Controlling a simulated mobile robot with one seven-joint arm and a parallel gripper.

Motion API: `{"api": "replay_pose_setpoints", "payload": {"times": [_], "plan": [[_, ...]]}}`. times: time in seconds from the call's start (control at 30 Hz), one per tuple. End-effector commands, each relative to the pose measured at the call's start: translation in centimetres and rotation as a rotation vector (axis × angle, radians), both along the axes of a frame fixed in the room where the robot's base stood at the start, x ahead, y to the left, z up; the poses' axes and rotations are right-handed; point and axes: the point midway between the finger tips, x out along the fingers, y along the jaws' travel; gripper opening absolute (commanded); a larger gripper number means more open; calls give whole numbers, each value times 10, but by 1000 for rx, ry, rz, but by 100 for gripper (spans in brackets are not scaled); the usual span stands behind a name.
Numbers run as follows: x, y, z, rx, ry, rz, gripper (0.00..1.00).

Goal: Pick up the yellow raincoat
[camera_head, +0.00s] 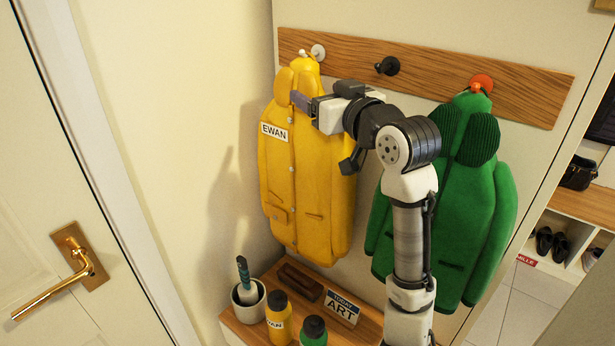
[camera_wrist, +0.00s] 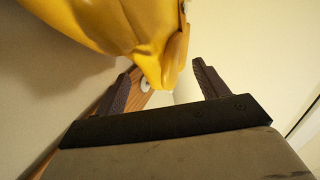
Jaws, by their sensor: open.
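The yellow raincoat (camera_head: 320,200) hangs from a white peg at the left end of the wooden rail, with an EWAN name label on its chest. My gripper (camera_head: 301,99) is at the coat's upper part, near the collar and hood. In the wrist view, my gripper (camera_wrist: 167,88) has its two dark fingers spread apart. The coat's yellow fabric (camera_wrist: 150,50) hangs down to a narrow end between or just in front of the fingers; I cannot tell if they touch it. My arm hides part of the coat's right side in the head view.
A green coat (camera_head: 465,210) hangs from the orange peg to the right, partly behind my arm. The middle black peg (camera_head: 388,66) is bare. Below, a shelf holds a white pot (camera_head: 248,301), bottles (camera_head: 278,318) and a TODAY ART sign (camera_head: 342,307). A white door (camera_head: 60,180) stands at left.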

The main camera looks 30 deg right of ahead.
Motion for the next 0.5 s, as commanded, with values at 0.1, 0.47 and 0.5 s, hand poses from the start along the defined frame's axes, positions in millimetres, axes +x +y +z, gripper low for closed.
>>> {"api": "replay_pose_setpoints", "payload": {"times": [0.1,0.47,0.5], "plan": [[17,-1,5,2,3,2,73],[48,-3,1,0,0,0,73],[48,-2,1,0,0,0,73]]}}
